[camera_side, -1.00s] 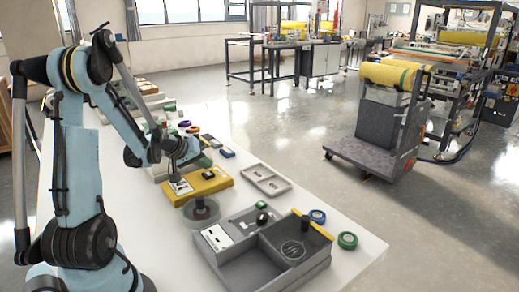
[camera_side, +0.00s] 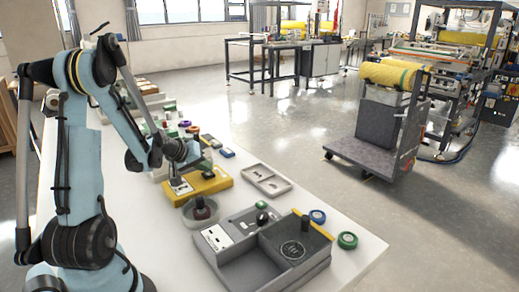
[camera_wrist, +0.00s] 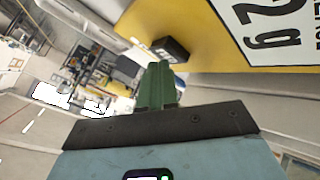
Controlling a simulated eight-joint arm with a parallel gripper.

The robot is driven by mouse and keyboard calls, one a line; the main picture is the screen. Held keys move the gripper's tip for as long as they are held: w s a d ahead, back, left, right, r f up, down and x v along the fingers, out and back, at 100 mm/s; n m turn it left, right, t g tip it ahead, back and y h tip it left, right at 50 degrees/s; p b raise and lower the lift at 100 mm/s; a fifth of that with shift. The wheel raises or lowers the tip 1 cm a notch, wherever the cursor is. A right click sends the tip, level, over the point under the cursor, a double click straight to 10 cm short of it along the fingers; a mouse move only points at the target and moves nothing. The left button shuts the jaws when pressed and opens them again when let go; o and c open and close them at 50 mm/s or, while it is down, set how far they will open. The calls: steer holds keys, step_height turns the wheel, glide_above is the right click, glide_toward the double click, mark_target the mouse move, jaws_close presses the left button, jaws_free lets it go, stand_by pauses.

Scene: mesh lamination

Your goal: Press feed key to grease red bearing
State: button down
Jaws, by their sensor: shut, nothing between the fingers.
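The yellow greasing unit (camera_side: 215,184) stands on the white table, with a white label on top. In the wrist view its yellow body (camera_wrist: 208,28) shows a label reading "2 g" and a black key (camera_wrist: 172,50). My gripper (camera_wrist: 160,70) has its green fingers shut together and empty, with the tips close to that key; I cannot tell whether they touch it. In the side view my gripper (camera_side: 174,181) is low at the left part of the unit. A dark red bearing (camera_side: 201,210) sits in a clear round dish (camera_side: 188,217) in front of the unit.
A grey compartment tray (camera_side: 243,278) stands at the front, with a yellow strip on its rim. A shallow light tray (camera_side: 267,180) lies behind it. Blue (camera_side: 318,216) and green (camera_side: 347,240) rolls lie near the table's right edge.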

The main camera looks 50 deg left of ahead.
mark_target(205, 174)
steer(key=shift+f, duration=0.4)
stand_by(0.3)
steer(key=shift+r, duration=1)
steer(key=shift+r, duration=2.5)
stand_by(0.7)
step_height(205, 174, up, 4)
steer(key=shift+f, duration=0.1)
stand_by(0.4)
